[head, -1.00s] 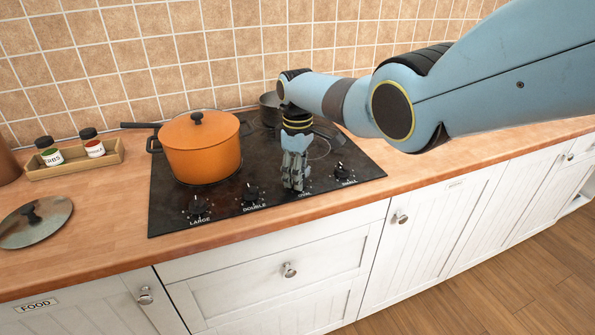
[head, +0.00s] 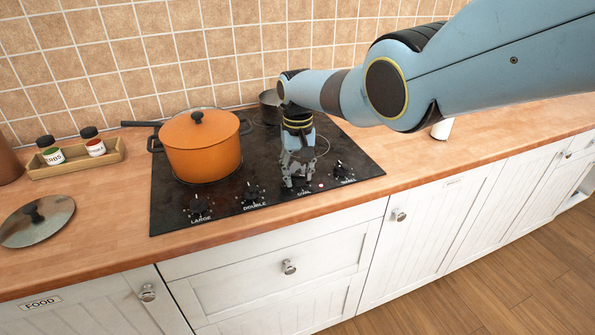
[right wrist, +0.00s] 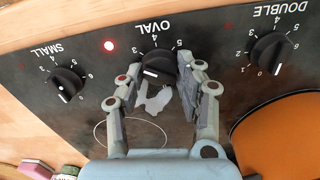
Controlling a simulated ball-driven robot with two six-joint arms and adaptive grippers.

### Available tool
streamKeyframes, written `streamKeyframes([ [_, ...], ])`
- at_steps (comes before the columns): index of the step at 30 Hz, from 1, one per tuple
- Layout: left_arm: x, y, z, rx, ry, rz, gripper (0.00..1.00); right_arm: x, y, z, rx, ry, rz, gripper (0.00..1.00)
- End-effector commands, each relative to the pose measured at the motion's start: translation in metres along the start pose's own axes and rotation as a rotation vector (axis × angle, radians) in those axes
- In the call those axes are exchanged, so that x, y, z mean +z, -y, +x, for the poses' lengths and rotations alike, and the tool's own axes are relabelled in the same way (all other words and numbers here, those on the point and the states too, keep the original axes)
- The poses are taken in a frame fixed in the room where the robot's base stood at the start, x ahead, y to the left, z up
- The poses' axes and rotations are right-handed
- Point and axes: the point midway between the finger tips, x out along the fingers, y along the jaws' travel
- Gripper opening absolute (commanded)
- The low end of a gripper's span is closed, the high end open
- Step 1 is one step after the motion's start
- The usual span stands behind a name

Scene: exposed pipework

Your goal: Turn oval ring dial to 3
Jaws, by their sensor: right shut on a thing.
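The oval ring dial (right wrist: 157,65) is a black knob on the black hob's front strip, under the label OVAL, which reads upside down in the right wrist view. Its white pointer mark faces the bottom of that view, slightly left. The number beside the mark is not readable. My right gripper (right wrist: 166,72) points down with a finger on each side of the knob, shut on it. In the head view my right gripper (head: 297,182) covers most of this dial. My left gripper is not in view.
A red light (right wrist: 109,46) glows beside the oval dial. The small dial (right wrist: 67,84) and double dial (right wrist: 270,54) flank it. An orange pot (head: 200,148) stands on the hob at left, and a dark pan (head: 268,105) at the back. A lid (head: 36,221) lies on the counter.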

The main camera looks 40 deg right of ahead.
Motion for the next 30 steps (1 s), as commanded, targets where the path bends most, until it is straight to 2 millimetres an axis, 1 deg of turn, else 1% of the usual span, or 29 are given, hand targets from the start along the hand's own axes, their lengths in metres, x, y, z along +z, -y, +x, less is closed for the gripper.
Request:
streamKeyframes([
  [6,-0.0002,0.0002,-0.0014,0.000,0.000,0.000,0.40,-0.0011,-0.0003,-0.0012,0.000,-0.003,0.119,0.04],
  [12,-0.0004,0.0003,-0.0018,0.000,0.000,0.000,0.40,-0.0011,-0.0004,-0.0010,0.000,-0.003,0.180,0.04],
  [28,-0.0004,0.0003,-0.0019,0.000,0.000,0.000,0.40,-0.0011,-0.0004,-0.0010,-0.001,-0.003,0.203,0.04],
  [29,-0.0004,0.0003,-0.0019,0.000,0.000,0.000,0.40,-0.0011,-0.0004,-0.0010,-0.001,-0.003,0.203,0.37],
  [30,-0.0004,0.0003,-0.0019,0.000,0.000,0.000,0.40,-0.0011,-0.0004,-0.0009,-0.001,-0.003,0.203,0.42],
])
